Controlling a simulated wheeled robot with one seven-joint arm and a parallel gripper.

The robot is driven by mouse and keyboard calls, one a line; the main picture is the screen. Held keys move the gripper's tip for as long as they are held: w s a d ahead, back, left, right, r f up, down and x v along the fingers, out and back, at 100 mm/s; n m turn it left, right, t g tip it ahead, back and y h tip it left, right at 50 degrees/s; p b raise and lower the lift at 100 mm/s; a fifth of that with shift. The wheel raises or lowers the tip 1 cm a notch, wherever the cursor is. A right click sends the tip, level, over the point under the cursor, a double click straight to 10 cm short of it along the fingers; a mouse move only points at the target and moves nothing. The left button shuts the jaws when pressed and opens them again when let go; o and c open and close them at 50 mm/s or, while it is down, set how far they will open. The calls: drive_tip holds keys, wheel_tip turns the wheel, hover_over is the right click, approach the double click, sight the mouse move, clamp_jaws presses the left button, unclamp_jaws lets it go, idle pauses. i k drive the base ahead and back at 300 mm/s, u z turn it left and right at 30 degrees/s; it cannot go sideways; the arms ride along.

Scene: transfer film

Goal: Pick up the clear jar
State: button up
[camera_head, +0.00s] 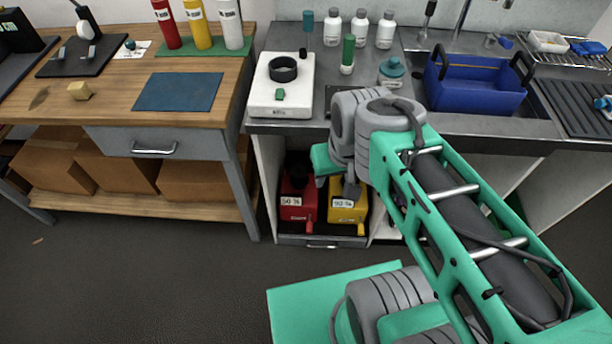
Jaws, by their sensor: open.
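A small clear jar with a teal lid (391,71) stands upright on the grey counter, left of the blue basin, in the head view. My arm reaches in from the lower right, and its grey wrist is in front of the counter edge.
A green-capped tube (348,54) and white bottles (359,28) stand left of and behind the jar. A white scale (283,88) with a black ring is further left. The blue basin (476,84) is close on the right. Red (297,198) and yellow (347,207) containers sit low in the cabinet.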

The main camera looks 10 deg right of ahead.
sight(298, 172)
drive_tip(key=u, duration=3.4)
drive_tip(key=k, duration=1.25)
drive_tip(key=z, duration=0.7)
drive_tip(key=i, duration=0.35)
drive_tip(key=u, duration=0.1)
